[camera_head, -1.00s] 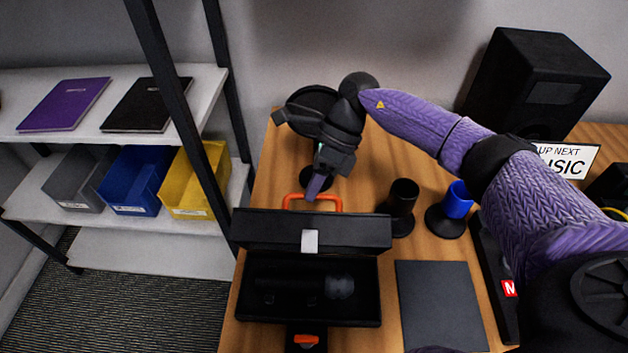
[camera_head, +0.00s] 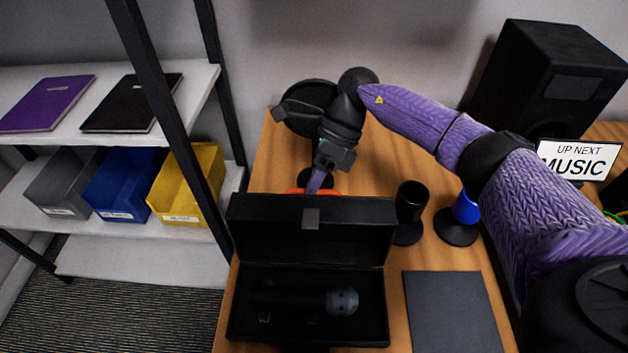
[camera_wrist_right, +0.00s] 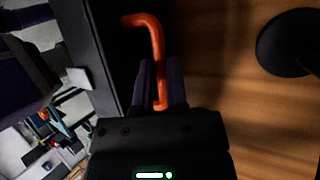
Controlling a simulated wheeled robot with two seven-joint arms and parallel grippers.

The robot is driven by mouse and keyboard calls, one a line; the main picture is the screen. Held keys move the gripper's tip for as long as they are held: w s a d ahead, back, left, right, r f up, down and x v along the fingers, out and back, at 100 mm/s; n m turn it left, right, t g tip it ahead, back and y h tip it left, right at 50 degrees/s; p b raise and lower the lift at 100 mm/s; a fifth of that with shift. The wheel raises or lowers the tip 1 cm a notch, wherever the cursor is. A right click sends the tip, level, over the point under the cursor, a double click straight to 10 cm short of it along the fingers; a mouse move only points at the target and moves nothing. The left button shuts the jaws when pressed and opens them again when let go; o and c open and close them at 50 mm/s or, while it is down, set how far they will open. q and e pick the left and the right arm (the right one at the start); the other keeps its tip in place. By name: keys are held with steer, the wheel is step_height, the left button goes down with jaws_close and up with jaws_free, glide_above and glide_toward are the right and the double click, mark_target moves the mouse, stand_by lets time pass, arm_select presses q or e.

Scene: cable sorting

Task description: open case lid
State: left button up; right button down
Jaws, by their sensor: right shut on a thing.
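The black case (camera_head: 380,300) stands on the wooden table with its lid (camera_head: 360,228) raised about upright at the back edge. The lid's dark face and a small grey tab (camera_head: 311,219) show toward me. A dark microphone (camera_head: 340,301) lies inside the case. My right gripper (camera_head: 316,184) is behind the lid's top edge, at the orange handle (camera_head: 296,191), which is mostly hidden there. In the right wrist view, the right gripper's fingers (camera_wrist_right: 163,84) are shut on the orange handle (camera_wrist_right: 150,30), beside the dark lid (camera_wrist_right: 85,40). My left gripper is not in view.
Black and blue cup-like holders (camera_head: 410,205) (camera_head: 465,207) stand right of the lid. A flat dark panel (camera_head: 449,312) lies right of the case. A speaker (camera_head: 545,85) and a sign (camera_head: 578,160) stand at the back right. A shelf (camera_head: 130,255) with bins is at left.

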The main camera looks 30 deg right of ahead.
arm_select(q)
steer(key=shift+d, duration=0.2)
arm_select(e)
steer(key=shift+r, duration=0.1)
steer(key=c, duration=0.7)
jaws_free()
steer(key=shift+o, duration=0.3)
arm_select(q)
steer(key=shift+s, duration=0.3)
